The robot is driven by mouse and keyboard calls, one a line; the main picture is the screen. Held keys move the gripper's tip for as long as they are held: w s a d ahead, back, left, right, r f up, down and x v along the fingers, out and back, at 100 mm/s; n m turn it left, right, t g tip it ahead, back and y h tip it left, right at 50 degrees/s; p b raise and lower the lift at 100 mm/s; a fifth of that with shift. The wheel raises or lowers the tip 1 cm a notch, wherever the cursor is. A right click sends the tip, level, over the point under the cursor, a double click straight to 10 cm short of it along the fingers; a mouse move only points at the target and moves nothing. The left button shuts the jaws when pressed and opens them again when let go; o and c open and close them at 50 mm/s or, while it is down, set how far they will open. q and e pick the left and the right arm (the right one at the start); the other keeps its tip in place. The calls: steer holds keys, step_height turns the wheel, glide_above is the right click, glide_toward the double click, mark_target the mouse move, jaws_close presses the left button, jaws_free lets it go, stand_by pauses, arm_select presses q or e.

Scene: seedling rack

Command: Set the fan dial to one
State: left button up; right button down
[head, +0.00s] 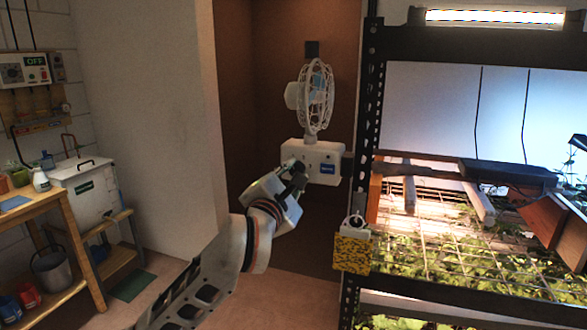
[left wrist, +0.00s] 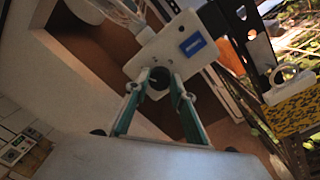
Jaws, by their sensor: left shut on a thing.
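The white fan (head: 318,97) with a round cage stands above its white control box (head: 322,153), which has a blue label, beside the rack post. The box also shows in the left wrist view (left wrist: 172,45). My left gripper (head: 297,170) reaches the left part of the box's front. In the left wrist view, its two teal fingers close from both sides on a dark round dial (left wrist: 160,78). The dial's markings and pointer cannot be read, and in the head view the gripper hides it. My right gripper is not in view.
The black rack post (head: 367,95) and lit shelves of seedlings stand close on the right. A yellow patterned box (head: 352,251) hangs on the post below the fan box. A wooden bench (head: 45,205) and a white chest (head: 92,190) stand far left.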

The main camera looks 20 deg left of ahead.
arm_select(q)
steer(key=shift+f, duration=0.1)
stand_by(0.3)
steer(key=o, duration=1.1)
steer(key=shift+s, duration=0.1)
steer(key=s, duration=1.1)
steer(key=shift+s+f, duration=0.2)
steer(key=shift+s, duration=0.2)
